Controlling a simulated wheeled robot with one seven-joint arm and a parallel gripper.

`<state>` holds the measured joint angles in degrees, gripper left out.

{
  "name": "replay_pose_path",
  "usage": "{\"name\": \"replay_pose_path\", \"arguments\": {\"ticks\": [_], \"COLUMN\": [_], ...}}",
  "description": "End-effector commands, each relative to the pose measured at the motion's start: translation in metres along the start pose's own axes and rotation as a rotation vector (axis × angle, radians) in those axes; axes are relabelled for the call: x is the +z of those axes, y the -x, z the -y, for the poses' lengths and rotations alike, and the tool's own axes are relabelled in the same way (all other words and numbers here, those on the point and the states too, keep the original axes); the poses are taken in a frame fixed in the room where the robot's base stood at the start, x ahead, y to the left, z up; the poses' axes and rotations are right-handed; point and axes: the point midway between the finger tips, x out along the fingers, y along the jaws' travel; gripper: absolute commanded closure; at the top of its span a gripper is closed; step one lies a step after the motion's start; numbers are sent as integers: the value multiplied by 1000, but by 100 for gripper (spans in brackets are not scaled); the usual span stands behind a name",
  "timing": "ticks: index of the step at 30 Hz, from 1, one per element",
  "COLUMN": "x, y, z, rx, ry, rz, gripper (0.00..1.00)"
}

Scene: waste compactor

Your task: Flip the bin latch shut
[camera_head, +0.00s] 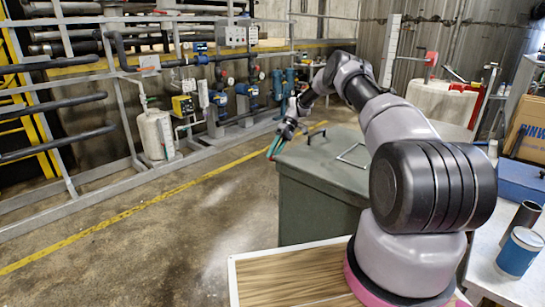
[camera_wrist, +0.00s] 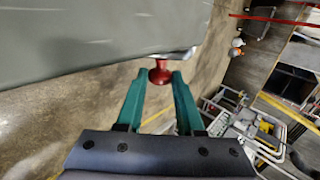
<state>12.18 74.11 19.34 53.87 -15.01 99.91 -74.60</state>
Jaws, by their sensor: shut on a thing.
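The grey-green bin (camera_head: 318,205) stands in the middle of the head view, with its flat lid on top. The bin also fills the upper left of the wrist view (camera_wrist: 100,35). A red latch knob (camera_wrist: 160,77) sticks out at the bin's edge in the wrist view. My gripper (camera_wrist: 157,78) has its two teal fingers on either side of this knob and is shut on it. In the head view my gripper (camera_head: 275,149) is at the far left edge of the lid.
Pipes and pumps (camera_head: 220,95) on a metal frame line the left wall. A wooden-topped surface (camera_head: 290,275) is in front of the bin. A blue-and-white cup (camera_head: 520,252) stands on a bench at right. The floor left of the bin is clear.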

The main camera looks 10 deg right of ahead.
Motion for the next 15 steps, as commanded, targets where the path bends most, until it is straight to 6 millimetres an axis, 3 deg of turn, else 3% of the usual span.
{"name": "replay_pose_path", "arguments": {"ticks": [15], "x": [0], "y": [5], "z": [-2], "rx": [-137], "ry": [-1], "rz": [1], "gripper": [100]}}
